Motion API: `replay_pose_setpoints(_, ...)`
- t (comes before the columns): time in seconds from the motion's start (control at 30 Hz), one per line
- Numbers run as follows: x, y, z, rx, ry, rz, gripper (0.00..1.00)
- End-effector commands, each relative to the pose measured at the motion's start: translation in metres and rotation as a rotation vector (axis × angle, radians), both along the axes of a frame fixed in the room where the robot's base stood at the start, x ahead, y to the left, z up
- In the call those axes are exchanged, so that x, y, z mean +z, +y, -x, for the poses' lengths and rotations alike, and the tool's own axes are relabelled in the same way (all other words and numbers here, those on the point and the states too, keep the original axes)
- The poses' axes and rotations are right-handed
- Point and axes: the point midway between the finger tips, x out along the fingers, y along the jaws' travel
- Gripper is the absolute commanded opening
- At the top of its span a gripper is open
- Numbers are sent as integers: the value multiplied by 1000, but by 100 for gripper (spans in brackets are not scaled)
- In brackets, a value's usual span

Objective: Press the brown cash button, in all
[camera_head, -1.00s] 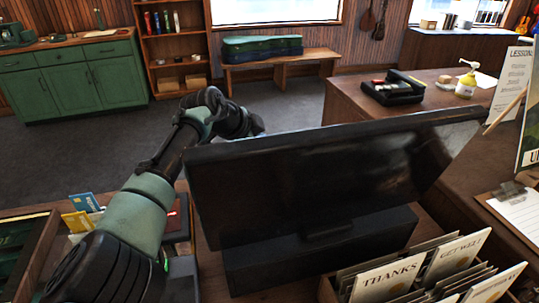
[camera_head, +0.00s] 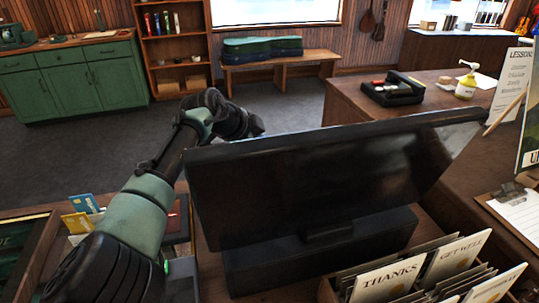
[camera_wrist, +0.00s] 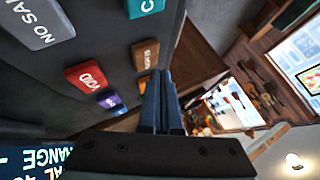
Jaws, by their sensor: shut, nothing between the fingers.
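In the wrist view, a dark key panel (camera_wrist: 60,90) carries several coloured buttons. A brown button (camera_wrist: 145,54) with small, hard-to-read lettering sits near the panel's edge. My gripper (camera_wrist: 161,78) is shut and empty, its fingertips just below the brown button in the picture. An orange button (camera_wrist: 143,83) is partly hidden by the fingers. I cannot tell whether the tips touch the panel. In the head view, the dark register (camera_head: 320,180) shows from behind, and its screen hides my fingertips.
Near the brown button are a red VOID button (camera_wrist: 86,77), a purple-blue button (camera_wrist: 111,102), a teal button (camera_wrist: 146,6) and a grey NO SALE button (camera_wrist: 40,24). A card rack (camera_head: 390,282) and a clipboard (camera_head: 515,208) lie close to the register.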

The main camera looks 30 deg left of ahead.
Motion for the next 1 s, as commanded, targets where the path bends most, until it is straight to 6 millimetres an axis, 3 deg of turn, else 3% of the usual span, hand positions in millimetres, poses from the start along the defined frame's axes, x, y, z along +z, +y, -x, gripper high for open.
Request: replay_pose_setpoints(1.0,-9,0,0,-1,-1,1,0)
